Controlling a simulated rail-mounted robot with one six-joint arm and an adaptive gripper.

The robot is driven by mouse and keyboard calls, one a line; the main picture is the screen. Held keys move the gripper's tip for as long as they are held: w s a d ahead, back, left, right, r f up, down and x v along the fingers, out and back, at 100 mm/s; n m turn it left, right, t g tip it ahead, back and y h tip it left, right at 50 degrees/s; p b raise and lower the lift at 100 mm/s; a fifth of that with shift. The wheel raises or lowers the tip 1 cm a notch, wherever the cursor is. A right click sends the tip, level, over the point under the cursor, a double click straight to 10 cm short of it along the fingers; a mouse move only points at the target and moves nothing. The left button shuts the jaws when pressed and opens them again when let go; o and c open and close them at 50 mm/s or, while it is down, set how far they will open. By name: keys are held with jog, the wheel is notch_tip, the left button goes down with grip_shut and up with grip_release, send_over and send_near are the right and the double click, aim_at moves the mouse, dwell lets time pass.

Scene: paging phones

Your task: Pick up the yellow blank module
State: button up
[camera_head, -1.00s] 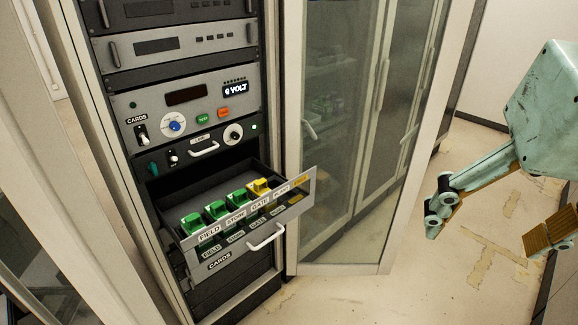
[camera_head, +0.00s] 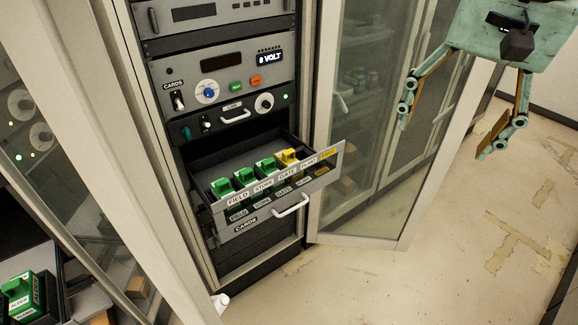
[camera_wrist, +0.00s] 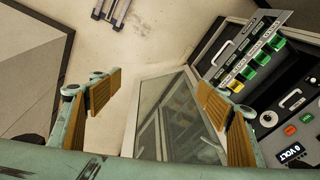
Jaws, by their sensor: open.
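The yellow blank module (camera_head: 287,157) sits in the open drawer (camera_head: 325,179), at the right end of a row of modules. Green modules (camera_head: 243,177) stand to its left. In the wrist view the yellow module (camera_wrist: 235,86) is at the near end of the row, close to my right finger in the picture. My gripper (camera_head: 450,128) is open and empty in the head view, up and to the right of the drawer, apart from it. Its spread fingers also show in the wrist view (camera_wrist: 158,105).
The rack (camera_head: 222,70) with knobs and switches stands above the drawer. A glass cabinet door (camera_head: 372,190) stands open right of the drawer. The floor (camera_head: 470,220) at right is clear. Another green module (camera_head: 22,296) is at the lower left.

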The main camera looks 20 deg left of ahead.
jog(key=w+a+f+m+p, duration=0.1)
jog(key=w+a+p, duration=0.1)
jog(key=w+a, duration=0.6)
jog(key=m+g+p, duration=0.2)
jog(key=m+p, duration=0.1)
jog(key=p, duration=0.2)
send_near(288, 151)
jog(key=shift+w+a, duration=0.15)
jog(key=shift+w, duration=0.05)
jog(key=shift+f, duration=0.1)
jog(key=shift+f, duration=4.25)
